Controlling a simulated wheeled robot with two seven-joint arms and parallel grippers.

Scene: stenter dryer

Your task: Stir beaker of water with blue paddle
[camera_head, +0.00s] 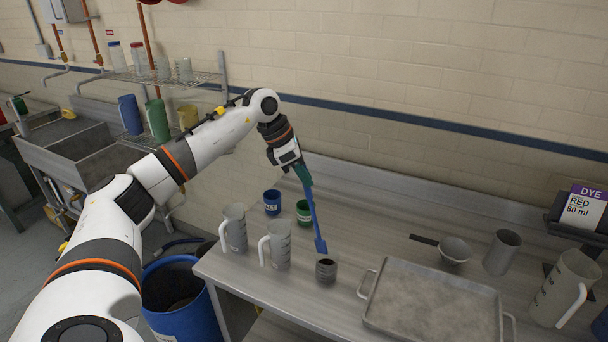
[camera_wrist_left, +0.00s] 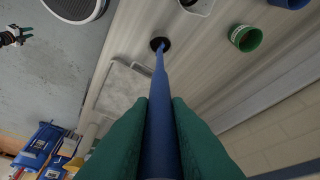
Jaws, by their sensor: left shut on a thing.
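My left gripper (camera_head: 304,176), with green fingers, is shut on the handle of the blue paddle (camera_head: 314,215). The paddle hangs down, slightly tilted, with its flat tip just above and behind a small dark grey cup (camera_head: 326,272). In the left wrist view the paddle (camera_wrist_left: 160,100) runs between the fingers, and its far end overlaps the cup's dark opening (camera_wrist_left: 160,43). Two clear graduated jugs (camera_head: 234,230) (camera_head: 278,246) stand left of the cup. I cannot tell which vessel holds water. A small black and green shape, probably my right gripper (camera_wrist_left: 14,36), shows at the left wrist view's edge.
A blue tub (camera_head: 272,198) and a green tub (camera_head: 303,212) stand behind. A metal tray (camera_head: 432,302) lies right of the cup. A strainer (camera_head: 455,248), metal cup (camera_head: 502,252), large jug (camera_head: 565,290) and dye sign (camera_head: 582,208) are further right. A blue bin (camera_head: 190,318) stands left of the bench.

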